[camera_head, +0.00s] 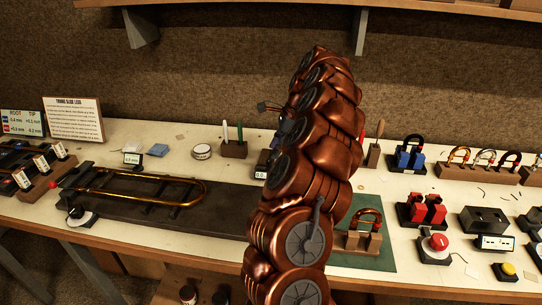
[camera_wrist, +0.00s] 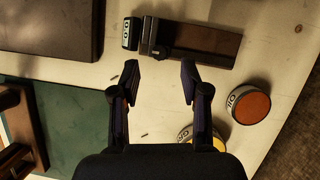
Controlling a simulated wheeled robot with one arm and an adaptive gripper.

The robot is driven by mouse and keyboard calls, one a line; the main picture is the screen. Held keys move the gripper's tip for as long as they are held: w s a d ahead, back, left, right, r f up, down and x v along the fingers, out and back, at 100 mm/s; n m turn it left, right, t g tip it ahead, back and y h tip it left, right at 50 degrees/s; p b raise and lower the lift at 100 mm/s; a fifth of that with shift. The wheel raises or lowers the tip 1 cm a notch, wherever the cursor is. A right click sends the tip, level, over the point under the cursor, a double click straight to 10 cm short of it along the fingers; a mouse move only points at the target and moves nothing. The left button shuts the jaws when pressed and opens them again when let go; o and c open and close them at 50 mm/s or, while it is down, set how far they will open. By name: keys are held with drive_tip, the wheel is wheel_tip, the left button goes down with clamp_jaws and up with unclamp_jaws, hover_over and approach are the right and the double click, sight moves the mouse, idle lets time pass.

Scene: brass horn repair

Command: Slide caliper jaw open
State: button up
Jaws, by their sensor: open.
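In the wrist view, a dark block-like device (camera_wrist: 200,42) with a raised part and a knob lies on the pale bench top. A small display (camera_wrist: 131,33) stands at its left end. It looks like the caliper, but I cannot tell its jaw clearly. My gripper (camera_wrist: 160,80) is open and empty, its fingertips apart just below the device in the picture, with bench visible between them. In the head view my arm hides most of that area; part of a dark device with a small display (camera_head: 261,174) shows at the arm's left edge.
A green mat (camera_wrist: 70,125) lies left. In the head view, a brass slide (camera_head: 150,188) rests on a dark board left of my arm; several fixtures stand right.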

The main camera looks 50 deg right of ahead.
sight(269, 160)
drive_tip(key=shift+p+x, duration=0.3)
drive_tip(key=shift+x, duration=1.65)
drive_tip(key=shift+c, duration=0.2)
clamp_jaws()
